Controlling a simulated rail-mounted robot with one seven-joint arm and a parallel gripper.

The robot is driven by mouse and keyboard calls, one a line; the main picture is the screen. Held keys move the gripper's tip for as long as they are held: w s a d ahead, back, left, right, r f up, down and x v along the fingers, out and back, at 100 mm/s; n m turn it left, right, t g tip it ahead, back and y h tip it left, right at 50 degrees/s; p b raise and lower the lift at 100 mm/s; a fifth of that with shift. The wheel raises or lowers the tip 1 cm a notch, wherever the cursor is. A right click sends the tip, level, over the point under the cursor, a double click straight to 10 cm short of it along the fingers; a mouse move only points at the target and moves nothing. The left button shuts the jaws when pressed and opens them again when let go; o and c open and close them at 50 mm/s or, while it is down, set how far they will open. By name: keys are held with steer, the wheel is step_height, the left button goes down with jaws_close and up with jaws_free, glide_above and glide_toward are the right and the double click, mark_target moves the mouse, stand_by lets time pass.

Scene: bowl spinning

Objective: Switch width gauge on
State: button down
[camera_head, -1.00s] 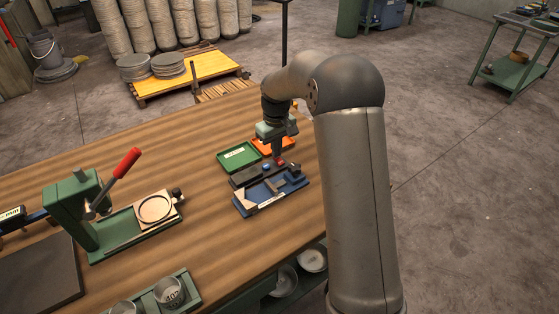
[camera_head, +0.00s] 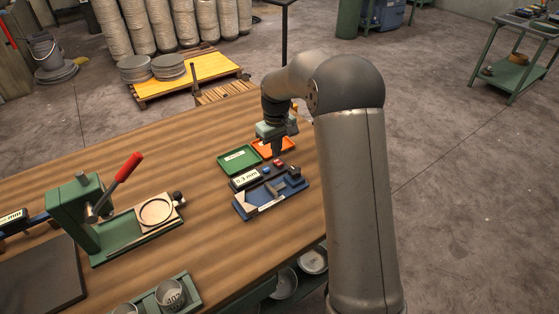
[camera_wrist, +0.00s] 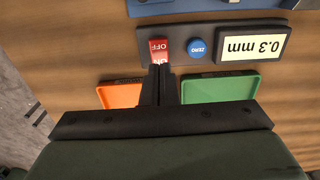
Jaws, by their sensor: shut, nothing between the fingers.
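The width gauge (camera_head: 270,195) is a blue fixture with a dark panel on the table. A red rocker switch (camera_wrist: 159,47) marked OFF and ON sits beside a blue ZERO button (camera_wrist: 197,48). My gripper (camera_wrist: 161,72) is shut and empty, with its fingertips over the ON end of the switch. I cannot tell whether they touch it. In the head view my gripper (camera_head: 276,153) is just above the switch (camera_head: 279,163).
A green tray (camera_head: 239,160) and an orange tray (camera_head: 286,146) lie behind the gauge. A green press with a red lever (camera_head: 128,166) stands to the left. Bare wood lies between press and gauge.

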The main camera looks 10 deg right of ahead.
mark_target(277, 161)
steer(key=shift+r+p, duration=1.4)
steer(key=shift+r, duration=1.05)
steer(key=s+r+m, duration=0.2)
steer(key=s+r, duration=0.2)
steer(key=s, duration=0.9)
steer(key=s+r+m, duration=0.1)
steer(key=s+r, duration=0.3)
steer(key=s, duration=0.8)
steer(key=s+f+m, duration=0.1)
steer(key=s+f, duration=0.1)
steer(key=s, duration=0.9)
steer(key=shift+t, duration=0.4)
